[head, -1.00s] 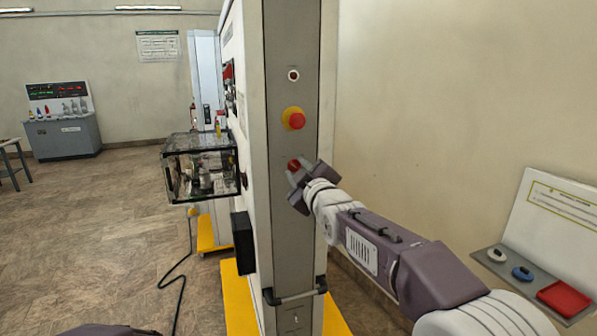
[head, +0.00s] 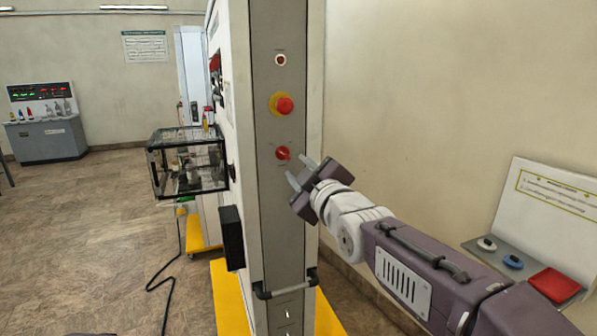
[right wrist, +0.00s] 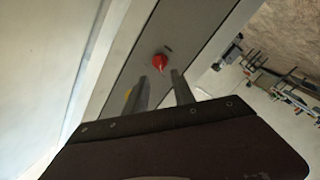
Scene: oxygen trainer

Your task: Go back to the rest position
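My right gripper (head: 302,174) is in front of the narrow grey end panel of the tall cabinet (head: 279,225). Its two fingers are apart with nothing between them. The red knob (head: 283,153) on that panel is just left of the fingertips in the head view. In the right wrist view the red knob (right wrist: 160,62) lies beyond the open fingers (right wrist: 159,88), with a gap. Above the knob are a red mushroom button on a yellow base (head: 282,104) and a small round indicator (head: 281,60). My left gripper is not in view.
A glass-sided box (head: 187,163) juts from the cabinet's left side. A handle bar (head: 286,288) and yellow base (head: 228,300) are low on the cabinet. A shelf with a red tray (head: 555,285) is at right. Open floor (head: 90,230) lies left.

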